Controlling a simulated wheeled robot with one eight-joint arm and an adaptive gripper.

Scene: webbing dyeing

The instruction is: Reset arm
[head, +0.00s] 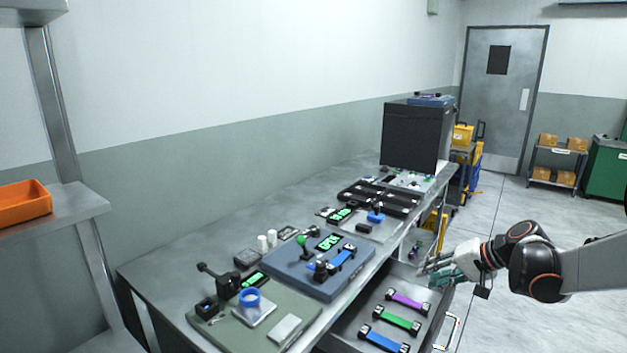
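My gripper (437,269) is at the end of my arm, which reaches in from the right edge of the head view. It hangs beside the long metal workbench (190,250), over the far right part of an open drawer (345,328). Its fingers point left and look teal and grey. They are small here, and I cannot tell whether they are open or shut. No held object is visible at them. In the drawer lie a purple webbing piece (407,302), a green one (397,319) and a blue one (384,341), each with dark ends.
The bench holds a green mat (215,334), a blue mat (283,274) with a green-knobbed lever (302,243), and a dark cabinet (410,135) at its far end. An orange bin (22,201) sits on a shelf at left.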

